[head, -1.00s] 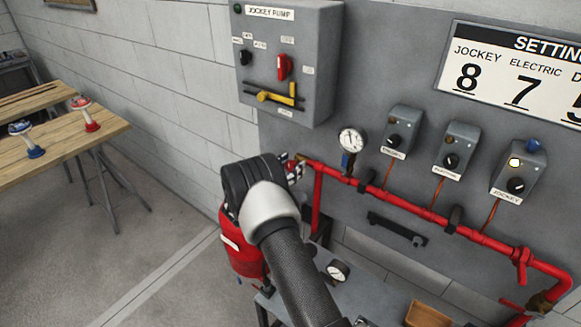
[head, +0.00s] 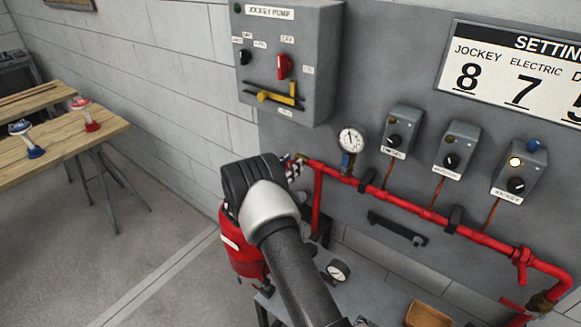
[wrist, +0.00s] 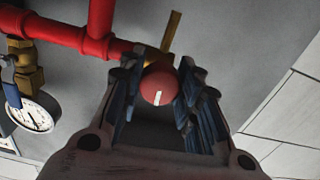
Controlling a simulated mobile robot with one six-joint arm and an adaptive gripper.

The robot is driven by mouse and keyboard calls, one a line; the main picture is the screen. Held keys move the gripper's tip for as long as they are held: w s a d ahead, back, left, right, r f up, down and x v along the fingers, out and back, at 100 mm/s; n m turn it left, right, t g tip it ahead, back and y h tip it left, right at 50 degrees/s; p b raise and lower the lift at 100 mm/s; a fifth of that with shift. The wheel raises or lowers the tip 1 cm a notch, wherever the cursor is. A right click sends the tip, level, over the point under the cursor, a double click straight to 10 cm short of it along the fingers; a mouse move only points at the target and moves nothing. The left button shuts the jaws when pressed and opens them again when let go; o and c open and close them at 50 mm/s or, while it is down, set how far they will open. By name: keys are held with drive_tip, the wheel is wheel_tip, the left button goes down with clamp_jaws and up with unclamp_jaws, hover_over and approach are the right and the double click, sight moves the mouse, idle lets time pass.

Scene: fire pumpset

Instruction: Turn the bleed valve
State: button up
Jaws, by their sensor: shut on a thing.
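The bleed valve's round red knob (wrist: 159,86) with a white mark is between my fingers in the wrist view. It sits at the end of the red pipe, with a brass stem or spout (wrist: 171,32) beyond it. My gripper (wrist: 160,92) is shut on the knob, with one ridged finger on each side. In the head view my gripper (head: 294,168) is at the left end of the red pipe (head: 400,207). My own wrist and fingers largely hide the knob there.
A pressure gauge (head: 351,140) stands on the pipe just right of my gripper. Three grey switch boxes are on the panel. The jockey pump cabinet (head: 318,60) is above. A red tank (head: 240,245) and a bench with another gauge (head: 338,270) are below.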

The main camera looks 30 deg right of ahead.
drive_tip(key=n, duration=0.6)
drive_tip(key=shift+n, duration=0.4)
drive_tip(key=n, duration=0.3)
drive_tip(key=shift+n, duration=0.3)
drive_tip(key=n, duration=0.3)
drive_tip(key=shift+n, duration=0.3)
drive_tip(key=n+p, duration=0.1)
drive_tip(key=n, duration=0.2)
drive_tip(key=shift+n, duration=0.3)
drive_tip(key=n, duration=0.4)
drive_tip(key=shift+n+p, duration=0.3)
drive_tip(key=shift+p, duration=0.1)
drive_tip(key=n+p, duration=0.1)
drive_tip(key=n, duration=0.2)
drive_tip(key=shift+r, duration=0.1)
drive_tip(key=shift+n+p, duration=1.25)
drive_tip(key=shift+n, duration=0.25)
